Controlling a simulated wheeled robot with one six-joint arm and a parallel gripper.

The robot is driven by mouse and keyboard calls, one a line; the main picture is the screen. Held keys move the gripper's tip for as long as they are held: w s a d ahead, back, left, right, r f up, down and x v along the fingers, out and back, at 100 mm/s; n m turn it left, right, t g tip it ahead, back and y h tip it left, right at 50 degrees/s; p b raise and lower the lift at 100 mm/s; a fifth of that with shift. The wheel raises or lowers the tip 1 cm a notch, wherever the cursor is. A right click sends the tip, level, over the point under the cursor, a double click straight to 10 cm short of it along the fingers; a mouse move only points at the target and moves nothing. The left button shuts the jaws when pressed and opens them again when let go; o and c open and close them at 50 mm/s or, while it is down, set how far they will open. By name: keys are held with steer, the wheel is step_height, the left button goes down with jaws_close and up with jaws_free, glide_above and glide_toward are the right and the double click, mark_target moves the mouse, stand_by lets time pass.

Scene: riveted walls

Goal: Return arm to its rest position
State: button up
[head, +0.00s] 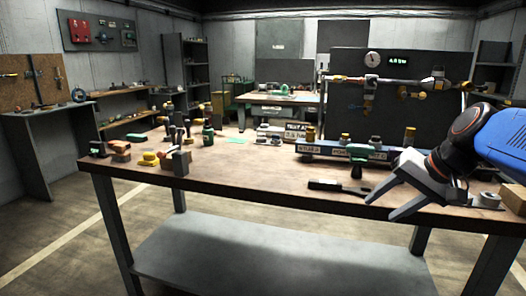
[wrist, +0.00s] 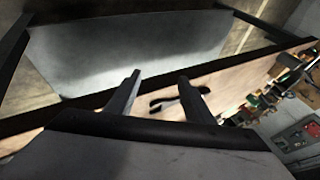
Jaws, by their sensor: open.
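My gripper (head: 383,191) is at the right of the head view, at the end of my blue and grey arm. It is over the front edge of the wooden workbench (head: 250,176). In the wrist view my gripper (wrist: 160,78) shows two dark fingers spread apart with nothing between the tips. A dark tool also shows behind the fingers in the wrist view (wrist: 163,104).
Small blocks and a green bottle (head: 208,133) stand at left. The bench's front middle is clear. A lower shelf (head: 270,258) is empty.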

steer(key=s+f+n+g+h, duration=0.1)
steer(key=s+f+n+h, duration=0.3)
steer(key=s+f, duration=1)
steer(key=shift+s+a+f+n, duration=0.25)
steer(key=shift+s+f+n, duration=0.2)
steer(key=shift+s, duration=0.35)
